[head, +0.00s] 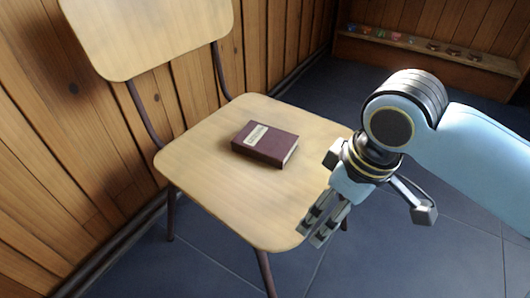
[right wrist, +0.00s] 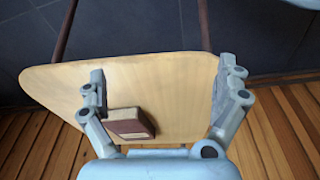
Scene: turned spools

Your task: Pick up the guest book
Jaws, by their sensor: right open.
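The guest book (head: 265,144) is a small dark maroon book with a pale label on its cover. It lies flat on the wooden seat of a chair (head: 205,185). My right gripper (head: 322,222) is beside the front right edge of the seat in the head view, apart from the book. In the right wrist view the book (right wrist: 130,123) shows below the open fingers (right wrist: 160,85), nearer the left finger, with nothing between the fingertips. The left gripper is not in view.
The chair's backrest (head: 150,35) rises at the upper left, near a wood-panelled wall (head: 60,150). A low wooden shelf (head: 420,55) with several small items stands at the back right. The dark tiled floor (head: 400,260) is clear at the right.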

